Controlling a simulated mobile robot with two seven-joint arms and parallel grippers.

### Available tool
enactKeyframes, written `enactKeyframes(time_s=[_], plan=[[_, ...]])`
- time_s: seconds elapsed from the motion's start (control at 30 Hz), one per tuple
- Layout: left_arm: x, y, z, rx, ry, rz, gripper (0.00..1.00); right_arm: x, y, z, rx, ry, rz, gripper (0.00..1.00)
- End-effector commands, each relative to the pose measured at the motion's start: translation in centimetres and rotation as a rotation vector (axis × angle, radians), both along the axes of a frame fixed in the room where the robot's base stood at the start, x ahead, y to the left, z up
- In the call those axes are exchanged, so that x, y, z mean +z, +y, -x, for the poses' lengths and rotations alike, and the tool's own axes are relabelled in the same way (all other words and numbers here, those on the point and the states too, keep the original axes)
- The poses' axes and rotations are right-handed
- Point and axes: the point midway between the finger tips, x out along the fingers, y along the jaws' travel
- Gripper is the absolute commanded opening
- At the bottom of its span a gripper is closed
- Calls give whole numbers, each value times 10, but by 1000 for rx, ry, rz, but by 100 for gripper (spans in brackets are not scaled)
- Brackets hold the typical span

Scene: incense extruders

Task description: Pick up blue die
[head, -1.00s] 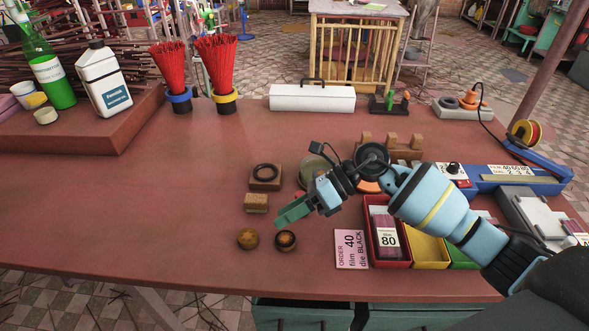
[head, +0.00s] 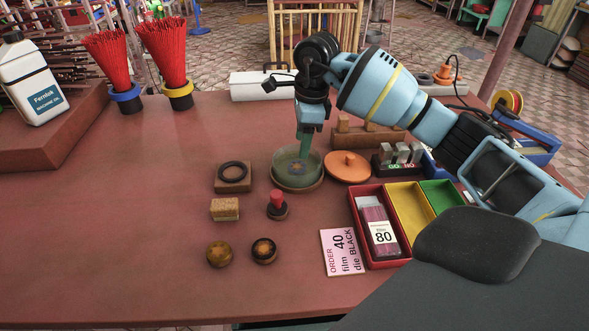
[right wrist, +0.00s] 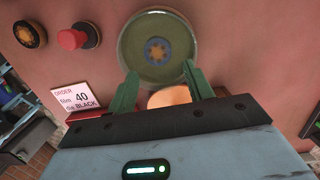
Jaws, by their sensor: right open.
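The blue die (head: 298,167) lies inside a round greenish dish (head: 283,183). In the right wrist view the die (right wrist: 158,51) is a small blue disc with an orange star-shaped middle, lying near the centre of the dish (right wrist: 128,50). My right gripper (head: 304,157) points down over the dish with green fingers. In the right wrist view the gripper (right wrist: 160,70) is open and empty, its fingertips apart at the near side of the dish, with the die between and beyond them. My left gripper is not in view.
An orange lid (head: 347,168) sits right of the dish. A red-topped stamp-like piece (head: 277,203), a black ring on a wooden block (head: 234,175) and an order card (head: 343,252) stand nearby. Red, yellow and green trays (head: 408,210) lie at right.

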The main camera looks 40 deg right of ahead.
Motion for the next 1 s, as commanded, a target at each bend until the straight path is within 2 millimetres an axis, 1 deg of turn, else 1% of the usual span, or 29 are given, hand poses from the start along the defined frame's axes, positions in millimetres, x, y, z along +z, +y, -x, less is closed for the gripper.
enactKeyframes(time_s=[0.03,0.1,0.27,0.37,0.6,0.7,0.8,0.97,1.0], plan=[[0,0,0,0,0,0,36,-7,1,0,0,3,-1,52],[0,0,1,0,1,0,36,-14,2,0,0,3,-2,52],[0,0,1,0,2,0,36,-17,3,-1,1,1,-3,52],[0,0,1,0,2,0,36,-24,5,-1,1,2,-2,52],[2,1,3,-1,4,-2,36,-57,11,-1,0,3,-3,52],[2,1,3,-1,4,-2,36,-65,12,-2,2,1,-3,52],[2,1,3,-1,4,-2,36,-68,12,-2,1,1,-3,52],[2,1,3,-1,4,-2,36,-68,12,-2,1,1,-3,52],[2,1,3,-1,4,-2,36,-68,12,-2,1,1,-3,50]])
